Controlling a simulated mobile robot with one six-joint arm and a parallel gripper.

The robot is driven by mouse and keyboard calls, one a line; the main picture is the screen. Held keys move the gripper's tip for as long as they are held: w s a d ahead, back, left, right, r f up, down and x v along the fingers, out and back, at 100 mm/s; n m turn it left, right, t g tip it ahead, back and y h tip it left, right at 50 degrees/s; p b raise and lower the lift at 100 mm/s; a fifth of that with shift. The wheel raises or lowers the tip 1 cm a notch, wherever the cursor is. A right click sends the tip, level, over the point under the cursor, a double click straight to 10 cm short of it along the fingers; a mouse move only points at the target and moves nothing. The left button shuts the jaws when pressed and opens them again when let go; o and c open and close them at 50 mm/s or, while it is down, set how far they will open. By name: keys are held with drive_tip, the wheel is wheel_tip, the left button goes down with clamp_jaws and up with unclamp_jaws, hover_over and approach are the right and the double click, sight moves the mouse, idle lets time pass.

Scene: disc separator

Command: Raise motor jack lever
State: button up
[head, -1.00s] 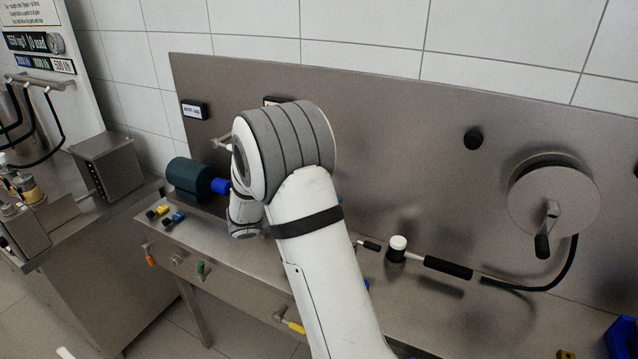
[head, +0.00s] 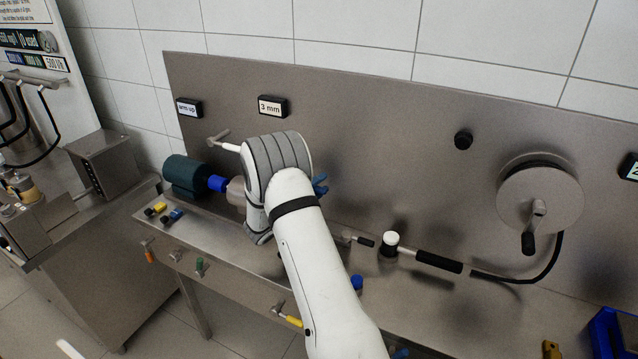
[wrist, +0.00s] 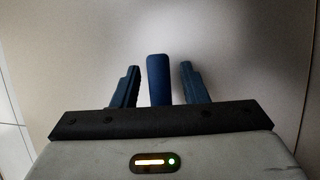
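In the wrist view, a blue bar-shaped handle (wrist: 158,80), which looks like the lever, stands between the two dark blue fingers of my gripper (wrist: 160,72). A gap shows on each side of it, so the fingers are open around it without visible contact. In the head view, my white and grey arm hides most of the spot. A small blue shape (head: 320,185) sticks out to the right of my wrist; I cannot tell whether it is finger or lever. The dark green motor (head: 187,174) with its blue coupling (head: 217,184) lies left of my wrist.
A steel back panel (head: 380,150) rises behind the bench. A white-handled rod (head: 228,145) sticks out just left of my wrist. A white-capped post (head: 390,240) and a black-gripped bar (head: 438,262) stand to the right. Coloured handles line the bench front.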

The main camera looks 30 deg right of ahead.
drive_tip(key=shift+d, duration=0.2)
clamp_jaws()
idle(0.3)
drive_tip(key=shift+a, duration=0.1)
